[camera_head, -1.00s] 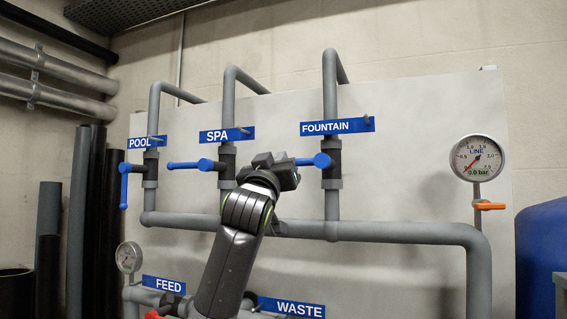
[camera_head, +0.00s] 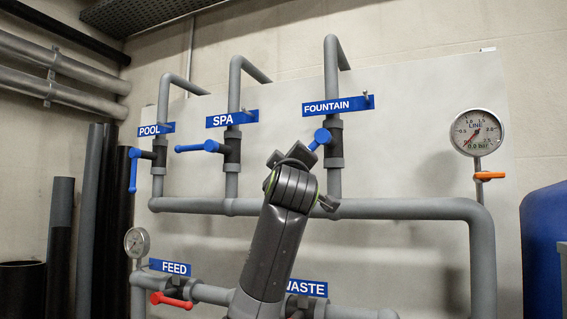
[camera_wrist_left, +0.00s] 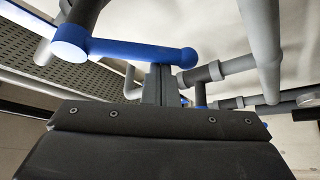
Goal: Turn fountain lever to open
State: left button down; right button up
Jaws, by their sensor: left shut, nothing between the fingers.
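The fountain lever (camera_head: 321,136) is blue and sits on the dark valve (camera_head: 335,138) under the FOUNTAIN label (camera_head: 338,105). Its handle slants down to the left, and its far part is hidden behind my left gripper (camera_head: 300,153). In the left wrist view, the blue lever (camera_wrist_left: 130,49) crosses above my left gripper's fingers (camera_wrist_left: 158,84), with a round knob at its right end. The fingers are shut and empty beside the handle; I cannot tell if they touch it. My right gripper is not in view.
The spa lever (camera_head: 196,147) points left and the pool lever (camera_head: 133,172) hangs down. A grey horizontal pipe (camera_head: 400,208) runs below the valves. A line gauge (camera_head: 477,132) reading 0.0 bar and an orange lever (camera_head: 489,176) are at the right. A red lever (camera_head: 172,300) is low left.

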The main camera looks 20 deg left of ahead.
pick_arm(q)
jog(key=d+f+n+g+p, duration=0.1)
jog(key=d+f+n+g, duration=0.2)
jog(key=d+n, duration=0.3)
jog(key=shift+n+g, duration=0.6)
jog(key=shift+n, duration=0.5)
jog(key=shift+w+d+f, duration=0.1)
jog(key=shift+d, duration=0.05)
